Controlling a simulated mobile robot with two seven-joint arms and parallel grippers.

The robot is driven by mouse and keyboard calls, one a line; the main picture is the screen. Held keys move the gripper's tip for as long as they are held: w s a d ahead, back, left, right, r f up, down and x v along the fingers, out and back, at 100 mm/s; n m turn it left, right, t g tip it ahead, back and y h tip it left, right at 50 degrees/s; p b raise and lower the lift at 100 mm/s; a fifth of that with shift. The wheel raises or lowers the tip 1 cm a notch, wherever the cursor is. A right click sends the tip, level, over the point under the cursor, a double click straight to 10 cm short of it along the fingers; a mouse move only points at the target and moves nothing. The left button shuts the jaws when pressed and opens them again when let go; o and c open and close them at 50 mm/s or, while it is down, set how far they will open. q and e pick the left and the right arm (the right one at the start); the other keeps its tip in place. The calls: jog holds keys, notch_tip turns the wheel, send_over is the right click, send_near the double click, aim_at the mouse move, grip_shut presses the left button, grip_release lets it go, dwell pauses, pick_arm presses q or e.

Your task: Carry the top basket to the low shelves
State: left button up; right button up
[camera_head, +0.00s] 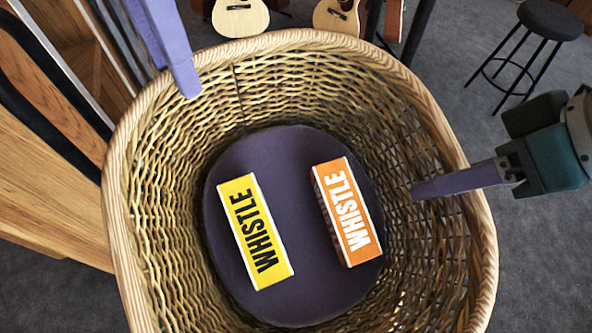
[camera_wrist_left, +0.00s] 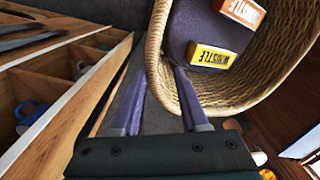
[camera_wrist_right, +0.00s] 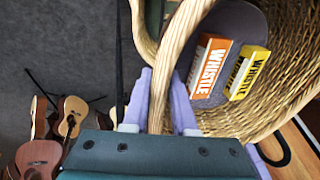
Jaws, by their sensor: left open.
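The wicker basket (camera_head: 118,200) fills the middle of the head view, its round mouth facing me. A yellow WHISTLE box (camera_head: 255,231) and an orange WHISTLE box (camera_head: 346,211) lie on its dark base. My left gripper (camera_wrist_left: 155,100) is open at the basket's left rim; in the left wrist view one finger is outside and the other overlaps the basket's mouth. My right gripper (camera_wrist_right: 160,95) has its fingers close on both sides of the rim and looks shut on it. What lies under the basket is hidden.
A wooden unit with open compartments (camera_wrist_left: 75,85) stands beside the basket in the left wrist view. Guitars (camera_head: 240,15) are beyond the basket, and more guitars (camera_wrist_right: 65,120) show in the right wrist view. A black stool (camera_head: 550,18) stands back right. Grey floor (camera_head: 535,220) is clear at right.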

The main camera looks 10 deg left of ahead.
aim_at(407, 197)
jog(key=x, duration=0.4)
jog(key=shift+a+f, duration=0.2)
jog(key=shift+f, duration=0.15)
pick_arm(q)
notch_tip(407, 197, down, 5)
jog(key=shift+r, duration=0.1)
jog(key=c, duration=0.4)
pick_arm(e)
jog(key=c, duration=0.4)
pick_arm(q)
grip_shut()
